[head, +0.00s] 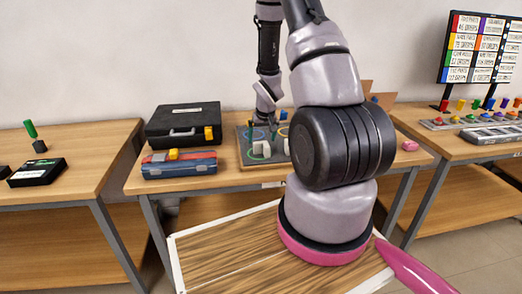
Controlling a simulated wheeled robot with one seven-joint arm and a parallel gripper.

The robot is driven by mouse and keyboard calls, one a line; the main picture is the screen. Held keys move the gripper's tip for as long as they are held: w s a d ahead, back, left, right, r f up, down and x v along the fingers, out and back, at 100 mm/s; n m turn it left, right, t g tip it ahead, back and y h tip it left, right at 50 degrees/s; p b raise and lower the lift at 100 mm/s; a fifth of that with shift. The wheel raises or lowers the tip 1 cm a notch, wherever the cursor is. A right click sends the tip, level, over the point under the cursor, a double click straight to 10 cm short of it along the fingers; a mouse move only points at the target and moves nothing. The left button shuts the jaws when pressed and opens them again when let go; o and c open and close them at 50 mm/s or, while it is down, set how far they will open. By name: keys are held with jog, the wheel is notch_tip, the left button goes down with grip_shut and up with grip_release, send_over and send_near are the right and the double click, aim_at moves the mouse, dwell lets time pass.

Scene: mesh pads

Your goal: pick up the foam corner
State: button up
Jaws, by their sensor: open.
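A small pale block (262,149), which looks like the foam corner, stands on a dark grey pad (246,158) on the middle table. Its exact shape is too small to make out. My gripper (270,132) points down over the same pad, just above and slightly right of the pale block. It is open, and nothing shows between its fingers. My own arm hides the right part of the pad.
Left of the pad lie a black case (183,123) and a blue and red box (179,166). A pink piece (410,146) lies at the table's right end. Side tables hold a black box (37,172) and a colourful board (482,48).

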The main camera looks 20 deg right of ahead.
aim_at(261, 143)
jog(key=x, duration=0.6)
jog(key=shift+w+f, duration=0.2)
jog(key=shift+f, duration=0.05)
jog(key=shift+c, duration=0.3)
jog(key=c, duration=1.2)
jog(key=shift+r, duration=0.15)
